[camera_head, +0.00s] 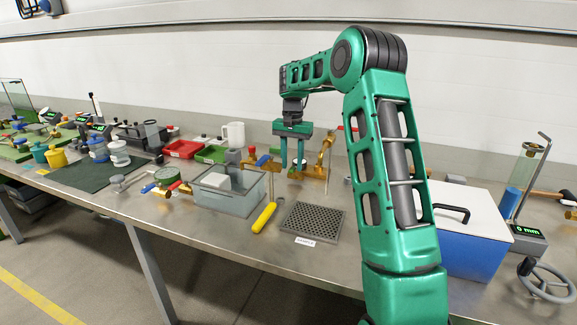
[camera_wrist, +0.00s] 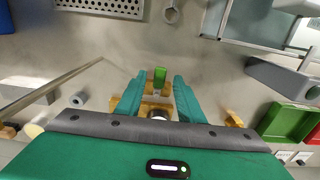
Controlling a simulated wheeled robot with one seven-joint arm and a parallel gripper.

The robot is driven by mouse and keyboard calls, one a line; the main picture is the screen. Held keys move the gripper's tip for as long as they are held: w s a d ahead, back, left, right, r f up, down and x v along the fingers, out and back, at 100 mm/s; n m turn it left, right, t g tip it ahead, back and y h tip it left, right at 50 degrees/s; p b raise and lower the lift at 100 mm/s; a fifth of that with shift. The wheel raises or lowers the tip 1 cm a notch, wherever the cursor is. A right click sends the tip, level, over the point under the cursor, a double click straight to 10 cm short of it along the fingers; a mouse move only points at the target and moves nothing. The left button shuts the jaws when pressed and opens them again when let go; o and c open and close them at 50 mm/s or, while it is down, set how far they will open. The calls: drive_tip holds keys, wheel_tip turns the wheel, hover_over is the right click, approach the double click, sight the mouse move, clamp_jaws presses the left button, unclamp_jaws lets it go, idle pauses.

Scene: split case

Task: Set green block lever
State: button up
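The green block lever (camera_wrist: 160,76) shows in the wrist view as a small green block on a brass valve body (camera_wrist: 155,105). In the head view, brass fittings (camera_head: 316,172) stand on the bench around my gripper's fingertips; the green block itself is hard to tell from my green fingers there. My gripper (camera_head: 292,166) points down over the fittings. In the wrist view my gripper (camera_wrist: 157,84) has its two fingers apart, one on each side of the green block, with gaps visible. It holds nothing. The fingertips' exact height against the block is unclear.
A perforated plate (camera_head: 312,222) and a clear bin (camera_head: 228,204) stand in front, with a yellow-handled tool (camera_head: 264,218) between them. A blue box with a white lid (camera_head: 475,225) is at right. Red (camera_head: 183,149) and green trays (camera_head: 212,154) are at left. A thin rod stands near the fittings.

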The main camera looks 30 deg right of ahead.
drive_tip(key=shift+f, duration=0.3)
clamp_jaws()
drive_tip(key=shift+a, duration=0.3)
drive_tip(key=shift+d, duration=0.15)
drive_tip(key=shift+w, duration=0.1)
